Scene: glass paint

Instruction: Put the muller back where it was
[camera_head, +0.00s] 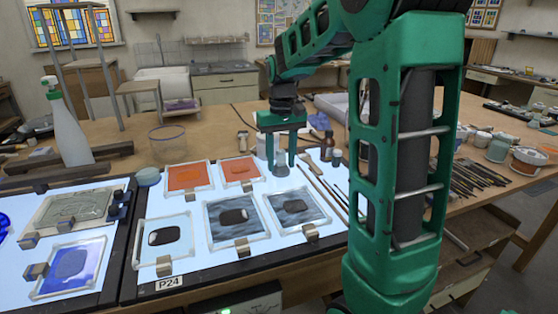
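My green gripper (281,162) points down near the back right of the lit panel. Its two fingers stand apart. A small greyish, glassy piece, which looks like the muller (282,171), is at the fingertips, above or on the panel's surface. I cannot tell whether the fingers press on it or only stand around it, or whether its base touches the panel. Two orange-red glass pieces (187,176) lie just left of it. Three framed glass panes with dark patches, such as the middle one (236,222), lie in front.
A clear glass (167,145) and a white spray bottle (66,125) stand on the wooden table behind. Long brushes (328,185) and small bottles (336,158) are close on the right. My arm hides part of the table's right side.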

